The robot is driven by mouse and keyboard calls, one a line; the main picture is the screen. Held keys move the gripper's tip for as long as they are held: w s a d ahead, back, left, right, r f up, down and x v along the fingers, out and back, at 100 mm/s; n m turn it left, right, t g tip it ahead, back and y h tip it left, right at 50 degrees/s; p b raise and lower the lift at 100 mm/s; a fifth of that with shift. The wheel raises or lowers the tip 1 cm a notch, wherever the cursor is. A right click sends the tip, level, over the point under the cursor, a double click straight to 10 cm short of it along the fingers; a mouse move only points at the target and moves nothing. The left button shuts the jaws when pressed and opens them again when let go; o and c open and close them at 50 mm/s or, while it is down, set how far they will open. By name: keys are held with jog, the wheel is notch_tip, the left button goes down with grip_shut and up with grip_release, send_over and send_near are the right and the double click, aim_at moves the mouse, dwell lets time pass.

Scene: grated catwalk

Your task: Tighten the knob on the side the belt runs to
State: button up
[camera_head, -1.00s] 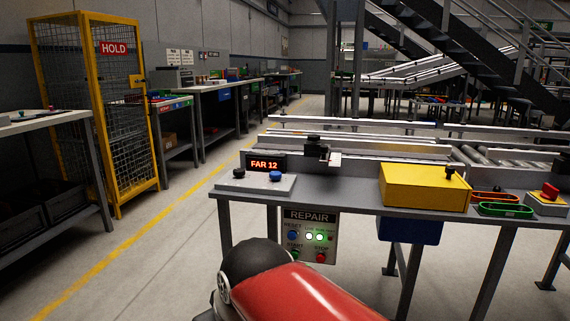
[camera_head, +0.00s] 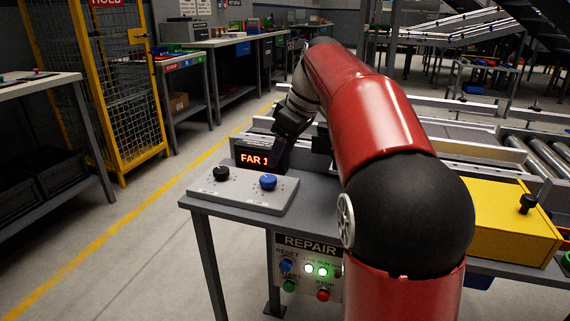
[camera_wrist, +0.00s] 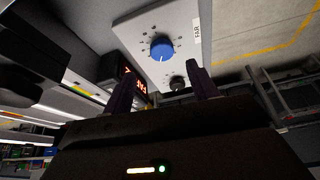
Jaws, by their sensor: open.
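A grey dial box (camera_head: 245,192) on the table's left end bears a black knob (camera_head: 221,173) and a blue knob (camera_head: 268,181). Both show in the wrist view, the blue knob (camera_wrist: 161,47) nearer a "FAR" label (camera_wrist: 197,31) and the black knob (camera_wrist: 177,83) beyond it. A display (camera_head: 253,159) behind the box reads "FAR 1", its right end covered by my gripper. My gripper (camera_head: 277,157) is above the table beside the display, behind the blue knob, apart from it. In the wrist view my gripper (camera_wrist: 160,68) is open, nothing between its fingers.
Rails and rollers (camera_head: 535,160) run behind the table. A yellow box (camera_head: 510,228) with a black knob on top (camera_head: 527,203) stands right. A "REPAIR" button panel (camera_head: 305,267) hangs at the table front. A yellow cage (camera_head: 130,110) stands left, with open floor between.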

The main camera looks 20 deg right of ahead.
aim_at(268, 178)
jog(key=x, duration=0.7)
jog(key=shift+s+a+b, duration=0.1)
jog(key=shift+s+b, duration=0.05)
jog(key=shift+b, duration=0.2)
jog(key=c, duration=1)
jog(key=shift+m, duration=0.4)
jog(key=m, duration=0.1)
jog(key=m+h, duration=0.1)
jog(key=m, duration=0.1)
jog(key=m+t+h, duration=0.1)
jog(key=m, duration=0.1)
jog(key=shift+s+a, duration=0.15)
jog(key=shift+a, duration=0.15)
jog(key=m+h+p, duration=0.1)
jog(key=m, duration=0.2)
jog(key=m+h, duration=0.1)
jog(key=m, duration=0.2)
jog(key=shift+a+p, duration=0.2)
jog(key=shift+p, duration=0.2)
